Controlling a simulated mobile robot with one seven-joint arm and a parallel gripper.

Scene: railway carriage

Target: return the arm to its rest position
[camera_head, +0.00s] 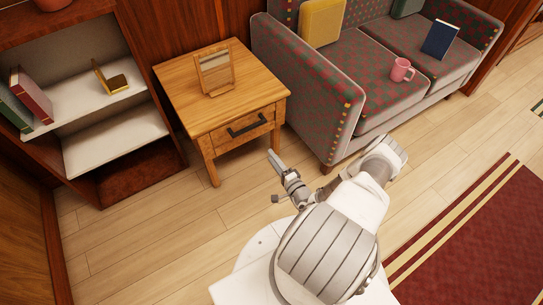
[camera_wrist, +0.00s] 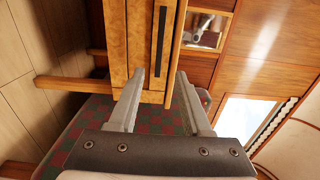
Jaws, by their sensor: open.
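My arm is bent over the floor in the head view. My gripper (camera_head: 274,177) is near the front of the wooden side table (camera_head: 176,78), below and in front of its drawer. In the wrist view my gripper (camera_wrist: 158,98) shows two fingers spread apart with nothing between them. Beyond the fingers the table's drawer front (camera_wrist: 142,45) and dark handle (camera_wrist: 160,42) appear turned on their side. The drawer looks shut.
A framed item (camera_head: 214,72) stands on the table. The patterned sofa (camera_head: 375,75) at the right holds a pink mug (camera_head: 401,70), a blue book (camera_head: 440,39) and a yellow cushion (camera_head: 322,22). A bookshelf (camera_head: 112,150) stands left. Bare floor (camera_head: 140,240) lies front left.

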